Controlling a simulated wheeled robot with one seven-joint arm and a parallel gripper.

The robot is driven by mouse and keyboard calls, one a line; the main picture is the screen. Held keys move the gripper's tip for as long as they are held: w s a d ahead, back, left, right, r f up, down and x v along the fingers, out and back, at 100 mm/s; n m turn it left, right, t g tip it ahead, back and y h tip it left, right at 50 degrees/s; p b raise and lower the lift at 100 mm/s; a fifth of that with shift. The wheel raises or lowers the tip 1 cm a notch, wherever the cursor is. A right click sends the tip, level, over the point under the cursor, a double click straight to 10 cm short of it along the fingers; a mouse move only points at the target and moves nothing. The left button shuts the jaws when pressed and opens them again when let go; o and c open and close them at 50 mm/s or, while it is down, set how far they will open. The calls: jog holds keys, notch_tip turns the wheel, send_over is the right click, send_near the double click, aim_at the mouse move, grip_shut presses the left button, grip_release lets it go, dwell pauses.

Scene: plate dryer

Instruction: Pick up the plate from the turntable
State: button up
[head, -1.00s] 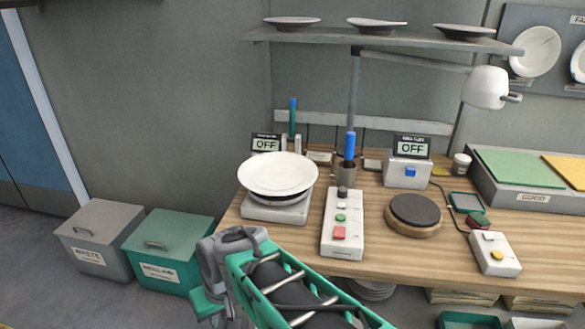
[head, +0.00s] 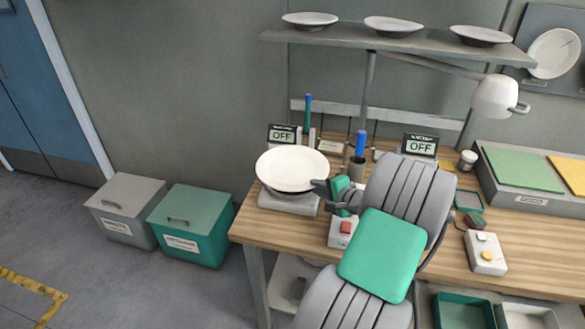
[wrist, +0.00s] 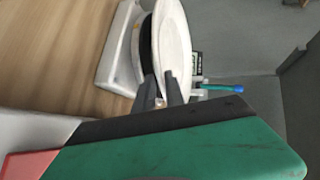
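The white plate (head: 290,167) rests on the turntable (head: 287,203), a pale square base with a dark disc, at the table's left end. My gripper (head: 322,188) is at the plate's right front rim in the head view. In the wrist view, the two grey fingers (wrist: 162,92) stand apart at the near rim of the plate (wrist: 176,45), which appears to lie between them. I cannot tell whether they touch it. The turntable (wrist: 117,72) is left of the plate there. My arm hides the table's middle in the head view.
Displays reading OFF (head: 282,135) stand behind. A blue-topped holder (head: 360,144) is near the plate's right side, and a control box with a red button (head: 345,229) is partly hidden. A shelf with plates (head: 400,38) hangs above. Grey (head: 128,206) and green bins (head: 192,224) stand left.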

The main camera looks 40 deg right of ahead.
aim_at(306, 181)
jog(key=x, duration=0.3)
jog(key=shift+w, duration=0.1)
grip_shut()
jog(key=shift+a, duration=0.1)
dwell(1.1)
jog(key=shift+r, duration=0.15)
jog(key=shift+r, duration=0.15)
